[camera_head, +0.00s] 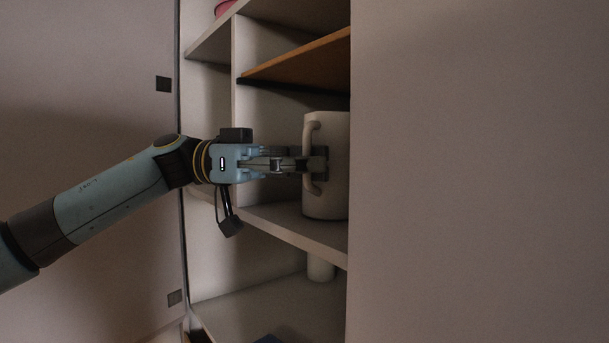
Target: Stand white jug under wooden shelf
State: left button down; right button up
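The white jug (334,185) is upright inside the cabinet, below the sloping-looking wooden shelf (300,62). Its base is at the pale board (285,228); I cannot tell whether it rests on it or hangs just above. The jug's right side is hidden by the pale panel. My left gripper (317,160) reaches in from the left, level, with its fingers at the jug's handle (308,140). The fingers look closed around the handle, with their dark tips close to the jug's body. My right gripper is not in view.
A wide pale panel (480,170) covers the right side. An upright divider (234,90) stands left of the wooden shelf. A white cylindrical thing (320,267) stands in the compartment below. A pinkish-red object (223,7) is on top left. The board left of the jug is bare.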

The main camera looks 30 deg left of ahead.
pick_arm(q)
jog(key=shift+s+d+r, duration=0.1)
jog(key=shift+d, duration=0.2)
jog(key=shift+s, duration=0.1)
jog(key=c, duration=1.6)
grip_release()
jog(key=shift+a, duration=0.2)
jog(key=shift+c, duration=0.2)
jog(key=shift+o, duration=0.8)
jog(key=shift+d, duration=0.1)
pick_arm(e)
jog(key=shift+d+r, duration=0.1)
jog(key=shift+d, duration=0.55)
